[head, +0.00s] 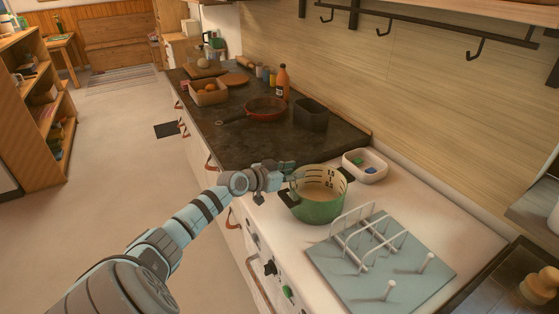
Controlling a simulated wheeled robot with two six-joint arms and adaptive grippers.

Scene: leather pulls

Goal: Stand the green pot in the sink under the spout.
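The green pot (319,208) stands upright on the white worktop in the head view. It has dark handles at its left and right, dark level marks on its inner wall, and a pale tan inside. My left gripper (288,173) is at the pot's left rim, just above the left handle. Its fingertips are too small and overlapped to tell whether they touch the pot or are closed. My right gripper is out of view. I cannot make out a sink or a spout.
A blue-grey board with white wire rack and pegs (388,270) lies right in front of the pot. A white tub (366,168) with small coloured items stands close behind it. The dark counter beyond holds a red pan (266,108) and a black bin (310,116).

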